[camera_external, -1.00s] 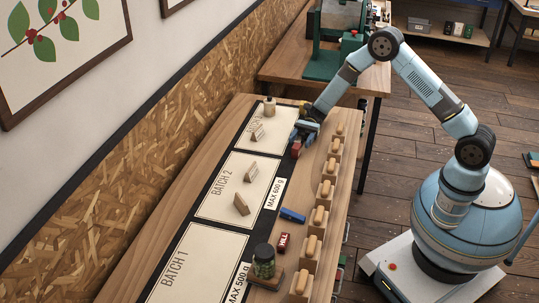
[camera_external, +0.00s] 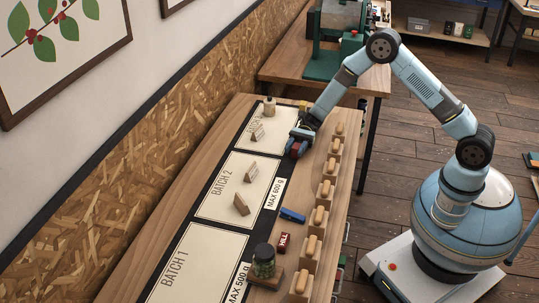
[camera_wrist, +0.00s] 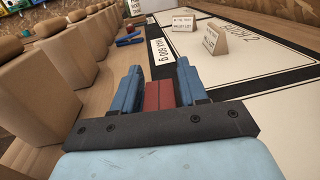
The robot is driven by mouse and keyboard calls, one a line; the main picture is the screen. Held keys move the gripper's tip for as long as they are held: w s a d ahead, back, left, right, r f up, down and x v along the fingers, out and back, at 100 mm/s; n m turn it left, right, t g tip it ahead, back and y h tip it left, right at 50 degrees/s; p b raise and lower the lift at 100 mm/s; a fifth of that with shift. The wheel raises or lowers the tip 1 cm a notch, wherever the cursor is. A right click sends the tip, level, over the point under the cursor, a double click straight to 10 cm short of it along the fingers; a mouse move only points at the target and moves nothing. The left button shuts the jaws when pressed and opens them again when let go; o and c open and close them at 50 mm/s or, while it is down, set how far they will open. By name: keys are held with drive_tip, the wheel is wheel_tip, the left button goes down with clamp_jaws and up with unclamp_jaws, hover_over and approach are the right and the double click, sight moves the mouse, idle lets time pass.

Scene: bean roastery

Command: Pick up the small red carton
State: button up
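A small plain red carton (camera_wrist: 158,96) stands between the two blue fingers of my gripper (camera_wrist: 158,88) in the wrist view. The fingers are apart, one on each side of it, with a slight gap at the right; contact is not clear. In the external view my gripper (camera_external: 297,146) is low over the table beside the top batch mat, and the carton is mostly hidden by the fingers. A second red box with a white label (camera_external: 283,243) lies nearer the front of the table, well away from my gripper.
A row of wooden blocks with tan rounded tops (camera_external: 322,216) runs along the table's right side, close to my gripper. A blue object (camera_external: 292,215) and a jar (camera_external: 264,262) stand farther down. Pale batch mats (camera_external: 228,192) hold small wooden signs (camera_external: 241,204).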

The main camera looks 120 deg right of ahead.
drive_tip(key=c, duration=0.7)
